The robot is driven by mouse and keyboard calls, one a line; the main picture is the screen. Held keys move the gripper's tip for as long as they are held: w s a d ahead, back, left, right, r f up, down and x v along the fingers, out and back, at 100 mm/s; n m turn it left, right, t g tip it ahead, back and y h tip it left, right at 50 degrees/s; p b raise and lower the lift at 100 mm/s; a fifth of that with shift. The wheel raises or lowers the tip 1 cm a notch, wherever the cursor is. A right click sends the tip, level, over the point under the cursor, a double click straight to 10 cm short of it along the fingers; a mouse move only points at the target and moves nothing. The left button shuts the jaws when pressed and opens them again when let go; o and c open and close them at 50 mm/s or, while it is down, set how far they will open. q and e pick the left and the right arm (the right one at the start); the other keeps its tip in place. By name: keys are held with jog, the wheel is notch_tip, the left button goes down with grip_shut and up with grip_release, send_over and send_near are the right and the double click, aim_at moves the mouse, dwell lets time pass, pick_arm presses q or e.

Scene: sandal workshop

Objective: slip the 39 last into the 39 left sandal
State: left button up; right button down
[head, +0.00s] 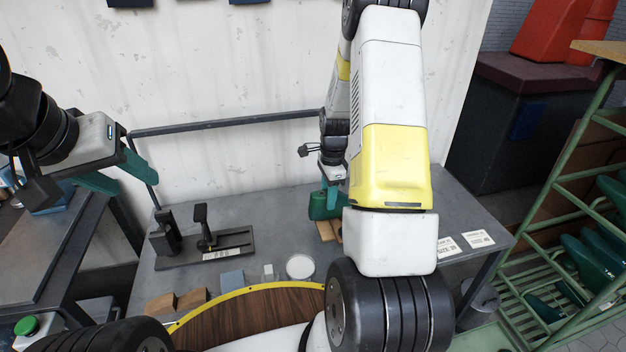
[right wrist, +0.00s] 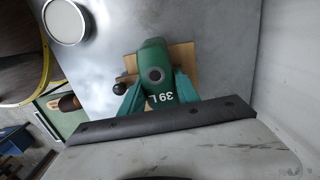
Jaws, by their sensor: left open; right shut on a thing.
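The green last (right wrist: 155,70), marked 39 L, is held between the teal fingers of my right gripper (right wrist: 158,92). In the head view the last (head: 322,206) is above the grey table, partly hidden by my right arm. Tan pieces (right wrist: 182,54) lie under and beside it; they also show in the head view (head: 326,231). I cannot tell whether the last touches them, or whether they belong to a sandal. No strap is clearly visible. My left gripper (head: 138,184) is open and empty, left of the table.
A black tool stand (head: 205,248) is on the grey table (head: 270,205). A white round dish (head: 300,267), a blue-grey block (head: 232,279) and brown wooden blocks (head: 192,298) sit near its front. Labelled cards (head: 478,239) lie at the right. A green rack (head: 560,255) stands further right.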

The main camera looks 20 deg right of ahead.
jog(key=shift+d, duration=0.15)
jog(key=shift+d, duration=1.1)
jog(key=shift+d, duration=0.15)
jog(key=shift+d+f, duration=0.15)
jog(key=shift+d, duration=0.95)
jog(key=shift+s+d, duration=0.1)
jog(key=shift+d, duration=0.05)
jog(key=shift+d, duration=1.1)
jog(key=shift+d, duration=0.15)
jog(key=shift+d+f, duration=0.1)
jog(key=shift+d, duration=1)
jog(key=shift+d, duration=0.35)
